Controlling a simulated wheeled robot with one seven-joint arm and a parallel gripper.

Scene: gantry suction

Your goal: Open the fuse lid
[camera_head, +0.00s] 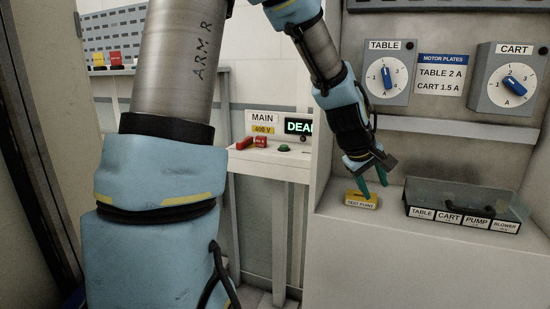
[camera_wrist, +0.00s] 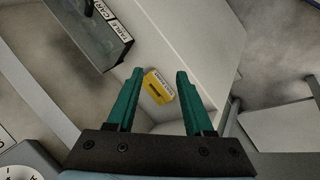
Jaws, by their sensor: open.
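The fuse box (camera_head: 465,207) sits on the ledge at the right in the head view, with a see-through lid (camera_head: 485,197) over it. The lid appears to be down. Labels on its front read TABLE, CART, PUMP and BLOWER. A corner of the box also shows at the top left of the wrist view (camera_wrist: 93,30). My gripper (camera_head: 374,192) is left of the box, pointing down above the yellow test point block. In the wrist view its green fingers (camera_wrist: 158,80) are apart, with nothing held between them.
The yellow test point block (camera_head: 361,200) lies on the ledge just below my fingers; it also shows in the wrist view (camera_wrist: 158,87). TABLE (camera_head: 387,73) and CART (camera_head: 507,80) dials are on the wall above. A MAIN panel (camera_head: 270,150) with a red handle stands left.

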